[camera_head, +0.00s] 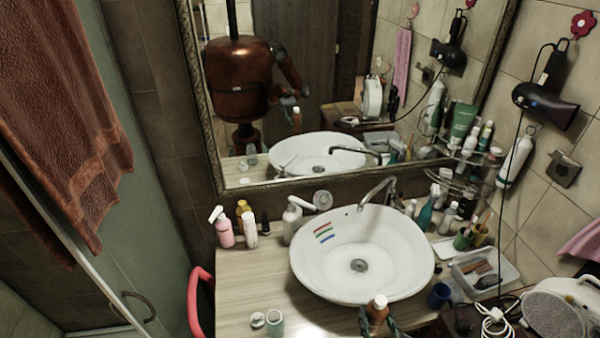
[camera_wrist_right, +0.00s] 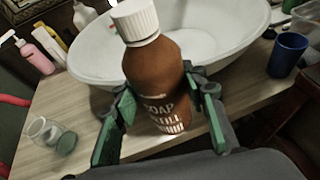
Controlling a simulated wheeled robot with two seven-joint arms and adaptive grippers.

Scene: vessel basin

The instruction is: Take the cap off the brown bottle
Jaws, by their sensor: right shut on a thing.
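The brown bottle (camera_wrist_right: 158,85) stands upright, slightly tilted in the right wrist view, with a white ribbed cap (camera_wrist_right: 135,20) on its top. White lettering on its front includes the word "SOAP". My right gripper (camera_wrist_right: 160,95) is shut on the bottle's body, one green-padded finger on each side, below the cap. In the head view the bottle (camera_head: 378,309) shows at the front rim of the basin, with my right gripper (camera_head: 380,325) around it at the bottom edge. Whether its base touches the counter is hidden. My left gripper is not in view.
The white basin (camera_head: 325,275) is just behind the bottle. A small glass jar (camera_head: 274,322) and a blue cup (camera_head: 438,295) stand on either side. A pink bottle (camera_head: 224,232) and others stand at the back left. The counter (camera_head: 245,290) left of the basin has free room.

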